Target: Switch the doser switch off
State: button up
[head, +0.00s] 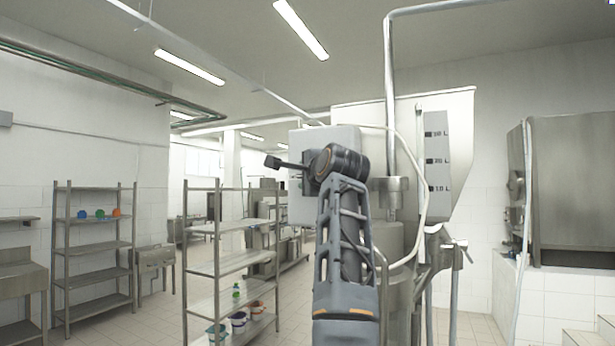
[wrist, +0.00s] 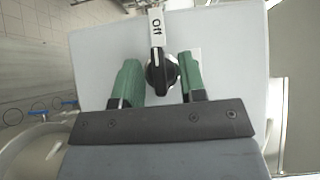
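The doser switch (wrist: 163,75) is a black rotary knob on the pale face of a control box (wrist: 100,55). The knob's white pointer line points up in the wrist view, toward a white label reading "Off" (wrist: 156,26). My gripper (wrist: 160,75) is open, its two green fingers on either side of the knob with narrow gaps; I see no clear contact. In the head view the control box (head: 306,141) stands behind my arm's wrist, which hides the knob and fingers.
The tall steel filler with a hopper (head: 400,115) and pipes stands right of my arm. A rack (head: 232,266) with bottle and tubs stands left of it, and another rack (head: 95,249) farther left. In the wrist view, blue-handled valves (wrist: 38,112) sit lower left. Tiled floor lies between the racks.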

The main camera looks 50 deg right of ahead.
jog(key=b+v, duration=0.4)
jog(key=v, duration=0.9)
jog(key=shift+s+a, duration=0.2)
jog(key=shift+s, duration=0.1)
dwell(0.3)
